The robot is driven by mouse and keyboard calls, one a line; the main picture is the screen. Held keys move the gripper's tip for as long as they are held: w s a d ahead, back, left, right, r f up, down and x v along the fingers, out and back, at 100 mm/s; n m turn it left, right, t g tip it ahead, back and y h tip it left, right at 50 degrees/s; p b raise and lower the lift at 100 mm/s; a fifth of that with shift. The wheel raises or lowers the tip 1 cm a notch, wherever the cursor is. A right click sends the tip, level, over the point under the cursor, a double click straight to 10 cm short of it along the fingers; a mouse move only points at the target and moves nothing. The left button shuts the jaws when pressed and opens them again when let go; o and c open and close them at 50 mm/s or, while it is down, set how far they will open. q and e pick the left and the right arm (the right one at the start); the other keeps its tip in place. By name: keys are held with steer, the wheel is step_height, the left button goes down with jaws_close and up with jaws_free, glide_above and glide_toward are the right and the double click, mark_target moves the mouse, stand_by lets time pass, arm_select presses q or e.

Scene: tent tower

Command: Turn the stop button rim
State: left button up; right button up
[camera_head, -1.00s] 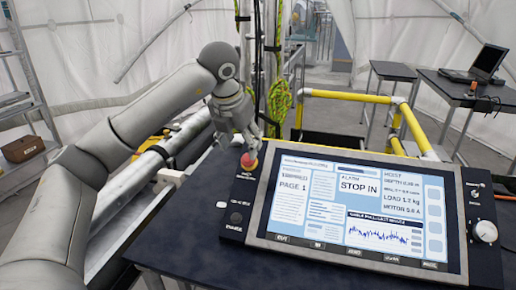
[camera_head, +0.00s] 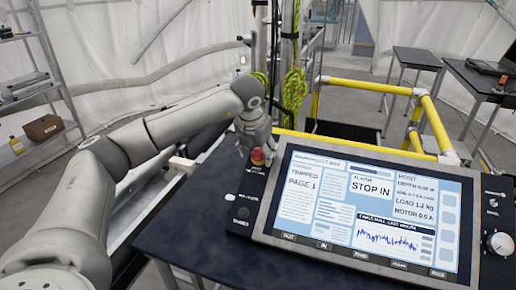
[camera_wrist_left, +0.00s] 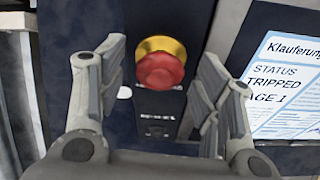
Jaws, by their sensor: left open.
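The stop button (camera_head: 257,156) is a red mushroom cap at the upper left of the control console (camera_head: 262,218). In the left wrist view the red button (camera_wrist_left: 160,70) shows a yellow ring behind its cap, and it lies between my fingers near their tips, with gaps on both sides. My left gripper (camera_head: 256,143) is just behind and above the button in the head view. In the wrist view the left gripper (camera_wrist_left: 163,72) is open, and its fingers touch nothing that I can see. My right gripper is not in view.
The console screen (camera_head: 370,205) reads "STOP IN" and "TRIPPED". A white knob (camera_head: 499,244) is at the console's right. Yellow railing (camera_head: 380,88) stands behind. Green rope (camera_head: 294,90) hangs near my left arm. Shelves (camera_head: 40,90) stand at the far left.

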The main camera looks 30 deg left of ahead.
arm_select(q)
steer(key=shift+f, duration=0.15)
steer(key=shift+c, duration=0.2)
steer(key=c, duration=1)
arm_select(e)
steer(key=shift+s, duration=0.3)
